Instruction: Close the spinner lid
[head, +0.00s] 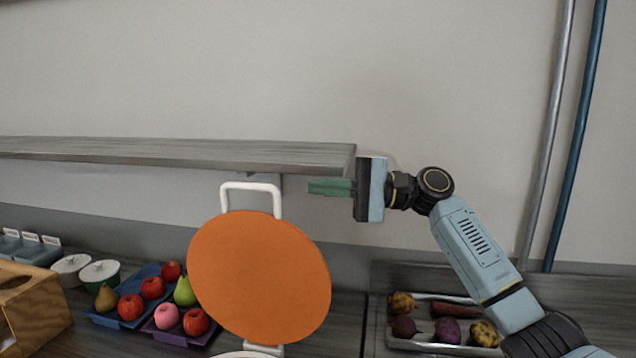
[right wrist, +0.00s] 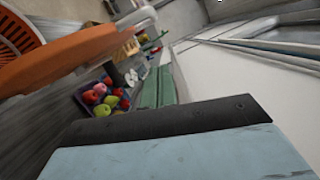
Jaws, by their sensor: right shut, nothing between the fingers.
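The spinner lid (head: 258,276) is a round orange disc with a white loop handle (head: 251,187) at its top. It stands raised and tilted, and a small part of a white rim (head: 248,354) shows below it. In the right wrist view the orange lid (right wrist: 60,58) is at the upper left. My right gripper (head: 312,186) is shut and empty, with green fingers pointing left. It appears just right of and above the lid, apart from it, near the shelf end. Its green fingers also show in the right wrist view (right wrist: 158,88). My left gripper is not in view.
A wooden shelf (head: 180,152) ends close to my right gripper. Fruit lies on blue and purple trays (head: 102,317) left of the lid. A metal tray (head: 400,342) of vegetables is at the right. White-lidded bowls (head: 100,270) and a wooden box (head: 45,310) stand at the left.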

